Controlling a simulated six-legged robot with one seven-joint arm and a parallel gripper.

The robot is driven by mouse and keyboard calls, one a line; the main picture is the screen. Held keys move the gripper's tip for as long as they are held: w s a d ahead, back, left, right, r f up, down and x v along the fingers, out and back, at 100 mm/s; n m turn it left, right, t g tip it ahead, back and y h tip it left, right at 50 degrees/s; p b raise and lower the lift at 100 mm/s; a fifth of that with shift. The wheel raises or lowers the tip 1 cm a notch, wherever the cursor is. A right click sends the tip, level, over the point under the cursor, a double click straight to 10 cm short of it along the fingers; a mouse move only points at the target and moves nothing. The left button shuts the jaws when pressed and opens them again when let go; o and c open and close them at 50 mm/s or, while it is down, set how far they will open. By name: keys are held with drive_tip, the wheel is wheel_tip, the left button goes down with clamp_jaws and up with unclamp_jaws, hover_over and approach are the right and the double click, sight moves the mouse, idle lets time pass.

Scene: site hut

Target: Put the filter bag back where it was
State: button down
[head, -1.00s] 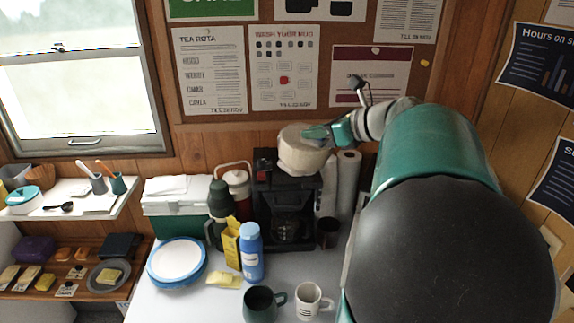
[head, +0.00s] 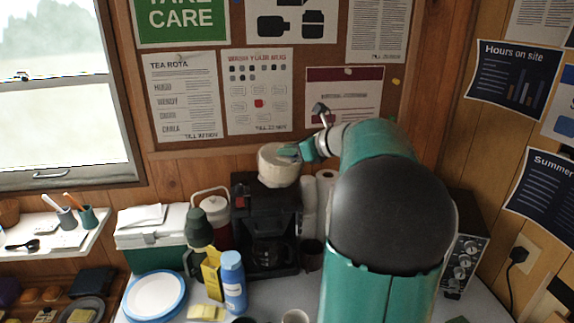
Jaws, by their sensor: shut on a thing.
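The filter bag (head: 278,168) is a cream, rounded, open-topped pouch in the head view, just above the top of the black coffee machine (head: 242,225). My gripper (head: 290,153) reaches in from the right and is shut on the bag's upper right rim. The bag hangs roughly upright. I cannot tell whether its bottom touches the machine. The glass jug (head: 268,252) sits in the machine's lower bay. My arm hides much of the counter on the right.
A dark green flask (head: 198,232) and a red-and-white jug (head: 212,215) stand close left of the machine. White rolls (head: 309,208) and a dark cup (head: 312,256) stand at its right. A blue bottle (head: 232,282) and yellow carton (head: 211,275) are in front.

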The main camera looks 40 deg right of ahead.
drive_tip(key=shift+w+d+f, duration=0.2)
drive_tip(key=shift+d+f, duration=0.15)
drive_tip(key=shift+f, duration=0.1)
drive_tip(key=shift+w+d+f, duration=0.1)
drive_tip(key=shift+w+f, duration=0.1)
drive_tip(key=shift+f, duration=0.55)
drive_tip(key=shift+w+d+f, duration=0.1)
drive_tip(key=shift+w+f, duration=0.15)
drive_tip(key=shift+f, duration=0.5)
drive_tip(key=shift+w+f, duration=0.2)
drive_tip(key=shift+f, duration=0.55)
drive_tip(key=shift+f, duration=0.1)
drive_tip(key=c, duration=1.3)
unclamp_jaws()
drive_tip(key=shift+c, duration=0.2)
